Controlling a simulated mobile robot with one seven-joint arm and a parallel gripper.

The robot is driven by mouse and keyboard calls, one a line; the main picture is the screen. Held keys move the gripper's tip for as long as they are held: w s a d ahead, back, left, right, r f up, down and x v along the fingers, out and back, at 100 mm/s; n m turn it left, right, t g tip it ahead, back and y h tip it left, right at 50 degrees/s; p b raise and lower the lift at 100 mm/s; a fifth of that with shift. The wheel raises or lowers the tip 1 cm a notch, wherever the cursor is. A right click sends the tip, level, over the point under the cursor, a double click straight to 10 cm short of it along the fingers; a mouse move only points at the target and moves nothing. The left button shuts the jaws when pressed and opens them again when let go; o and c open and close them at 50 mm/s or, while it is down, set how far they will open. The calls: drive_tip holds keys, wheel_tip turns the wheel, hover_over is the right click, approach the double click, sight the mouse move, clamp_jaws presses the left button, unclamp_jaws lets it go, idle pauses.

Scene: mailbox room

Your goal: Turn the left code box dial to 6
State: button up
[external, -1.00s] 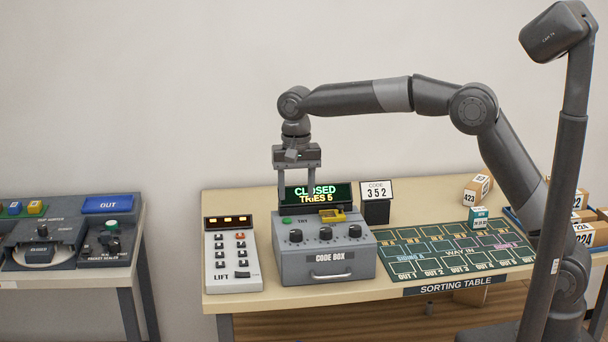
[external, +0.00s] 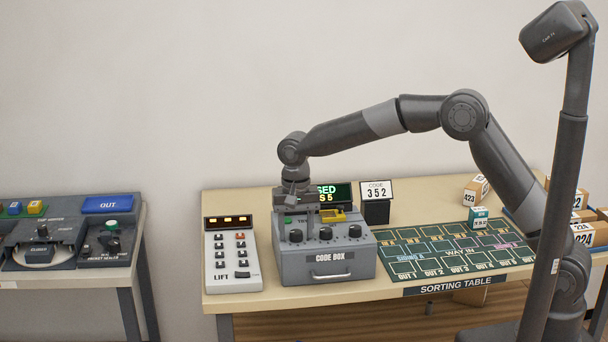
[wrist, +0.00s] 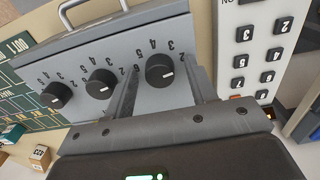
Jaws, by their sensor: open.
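The grey code box (external: 325,270) stands on the sorting table with three black dials in a row. The left dial (external: 296,236) is nearest the lift keypad; in the wrist view it is the black knob (wrist: 160,69) with a white pointer mark and printed numbers around it. I cannot read its setting for sure. My gripper (external: 296,226) points down over the left dial. It is open, with one finger on each side of the dial; whether they touch it I cannot tell. The middle dial (wrist: 101,83) and right dial (wrist: 56,95) are outside the fingers.
The lift keypad (external: 232,255) stands just left of the box. A green sorting mat (external: 450,250) lies to the right.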

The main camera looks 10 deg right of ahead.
drive_tip(key=c, duration=1)
